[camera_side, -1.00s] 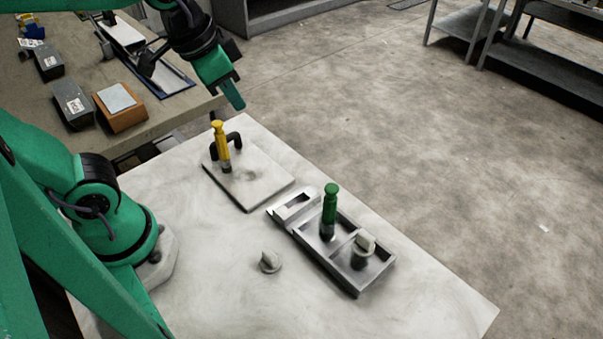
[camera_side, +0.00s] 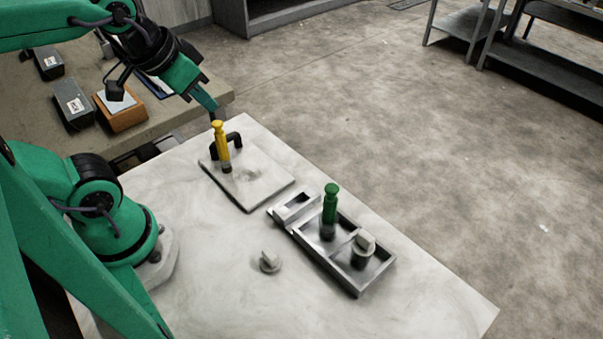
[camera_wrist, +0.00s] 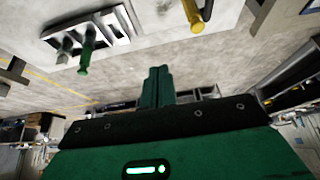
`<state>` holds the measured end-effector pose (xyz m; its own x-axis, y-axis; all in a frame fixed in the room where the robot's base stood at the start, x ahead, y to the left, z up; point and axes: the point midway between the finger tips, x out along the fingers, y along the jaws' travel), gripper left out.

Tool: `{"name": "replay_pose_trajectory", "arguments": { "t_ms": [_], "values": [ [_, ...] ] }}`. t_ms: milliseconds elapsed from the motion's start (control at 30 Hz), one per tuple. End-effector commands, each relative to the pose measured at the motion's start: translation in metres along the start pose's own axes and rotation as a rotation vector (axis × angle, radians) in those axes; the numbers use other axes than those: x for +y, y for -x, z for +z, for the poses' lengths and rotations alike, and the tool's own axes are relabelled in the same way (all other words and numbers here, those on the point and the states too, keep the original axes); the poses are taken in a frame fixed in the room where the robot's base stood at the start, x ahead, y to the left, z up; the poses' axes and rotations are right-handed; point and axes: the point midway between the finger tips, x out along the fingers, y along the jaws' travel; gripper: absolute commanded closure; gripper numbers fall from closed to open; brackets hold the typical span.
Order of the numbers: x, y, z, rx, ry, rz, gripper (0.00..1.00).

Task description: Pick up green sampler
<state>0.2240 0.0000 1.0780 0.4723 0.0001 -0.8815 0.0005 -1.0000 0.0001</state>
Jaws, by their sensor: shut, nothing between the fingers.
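The green sampler (camera_side: 330,205) stands upright in the grey metal tray (camera_side: 346,278) on the pale table. It also shows in the wrist view (camera_wrist: 86,52), at the upper left. My gripper (camera_side: 213,110) is shut and empty, in the air just above and behind the yellow sampler (camera_side: 221,146), well to the left of the green one. In the wrist view my gripper's closed fingers (camera_wrist: 157,82) point up the picture, apart from both samplers. The yellow sampler stands on a white plate (camera_side: 262,185), and it shows at the top of the wrist view (camera_wrist: 193,18).
A grey-capped piece (camera_side: 363,247) stands in the tray's right compartment. A small grey knob (camera_side: 269,261) sits on the table left of the tray. A black handle (camera_side: 234,138) rises beside the yellow sampler. The table's front right is clear.

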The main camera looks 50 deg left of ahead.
Motion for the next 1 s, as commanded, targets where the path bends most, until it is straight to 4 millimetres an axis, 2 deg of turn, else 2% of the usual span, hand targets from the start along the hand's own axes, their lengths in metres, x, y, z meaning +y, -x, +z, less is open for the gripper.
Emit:
{"name": "replay_pose_trajectory", "arguments": {
  "t_ms": [433, 467, 600, 700, 1000],
  "values": [
    [0.0001, 0.0, -0.0001, 0.0, -0.001, 0.0, 1.0],
    [0.0001, 0.0, -0.0002, 0.0, -0.001, 0.0, 0.98],
    [0.0001, 0.0, -0.0002, 0.0, -0.001, 0.0, 0.71],
    [0.0001, 0.0, -0.0002, 0.0, -0.001, 0.0, 0.54],
    [0.0004, 0.0, -0.0006, -0.002, 0.0, 0.001, 0.54]
  ]
}}
